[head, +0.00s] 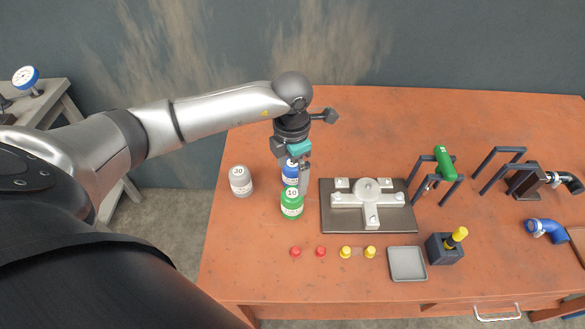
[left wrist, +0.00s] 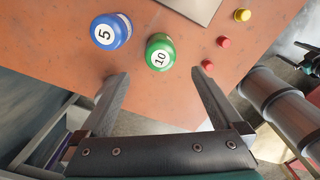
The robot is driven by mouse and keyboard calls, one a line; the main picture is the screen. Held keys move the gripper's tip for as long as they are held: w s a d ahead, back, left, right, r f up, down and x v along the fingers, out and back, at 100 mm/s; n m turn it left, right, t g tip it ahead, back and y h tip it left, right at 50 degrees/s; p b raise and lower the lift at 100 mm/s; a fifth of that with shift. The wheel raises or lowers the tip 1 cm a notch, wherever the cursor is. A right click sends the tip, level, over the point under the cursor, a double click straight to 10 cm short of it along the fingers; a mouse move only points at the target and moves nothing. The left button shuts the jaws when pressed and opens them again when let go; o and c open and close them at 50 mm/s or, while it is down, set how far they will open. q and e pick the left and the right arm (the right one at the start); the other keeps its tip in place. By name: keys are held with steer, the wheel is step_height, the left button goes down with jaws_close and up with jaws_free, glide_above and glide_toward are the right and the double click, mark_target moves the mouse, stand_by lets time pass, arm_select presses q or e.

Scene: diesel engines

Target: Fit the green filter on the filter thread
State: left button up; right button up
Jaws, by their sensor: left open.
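The green filter (head: 291,208), a can marked 10, stands upright on the orange table, in front of a blue filter (head: 290,171) marked 5. The green filter also shows in the left wrist view (left wrist: 160,54), ahead of the gap between the fingertips. My left gripper (head: 304,182) is open and empty. It hangs by the blue and green filters and partly hides the blue one. A grey plate (head: 340,222) carries a pale block with a round boss (head: 369,188); I cannot make out a thread on it. My right gripper is not in view.
A grey filter (head: 241,183) marked 30 stands left of the green one. Red caps (head: 295,252), yellow caps (head: 345,253), a grey tray (head: 407,264) and a dark block (head: 443,252) lie in front. A green cylinder (head: 444,162) rests on a dark rack at right.

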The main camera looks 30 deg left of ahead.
mark_target(292, 193)
arm_select(q)
steer(key=shift+f+b, duration=3.6)
steer(key=shift+f, duration=1.2)
jaws_close()
steer(key=shift+r, duration=0.1)
steer(key=shift+r+p, duration=2)
steer(key=shift+r, duration=0.55)
